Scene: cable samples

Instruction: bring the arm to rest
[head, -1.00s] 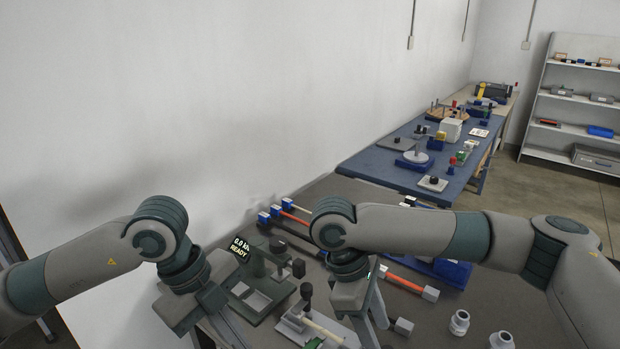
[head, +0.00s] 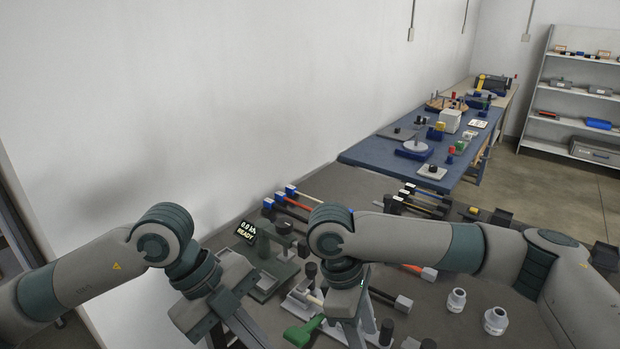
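My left gripper (head: 235,332) hangs at the lower left, over the near-left edge of the table. Its fingers point down and stand apart, and their tips run out at the bottom of the picture. My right gripper (head: 366,330) hangs over the table at the bottom centre, beside a small fixture with a green handle (head: 303,332). Its fingers also look apart, with nothing seen held between them. Its tips are partly cut off or hidden.
Cable samples with blue, white and red parts (head: 291,197) lie at the back of the grey table (head: 340,184). Two pale fittings (head: 456,300) (head: 496,320) stand at the right front. A blue bench (head: 380,155) and shelves (head: 575,120) stand farther back. The wall bounds the left.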

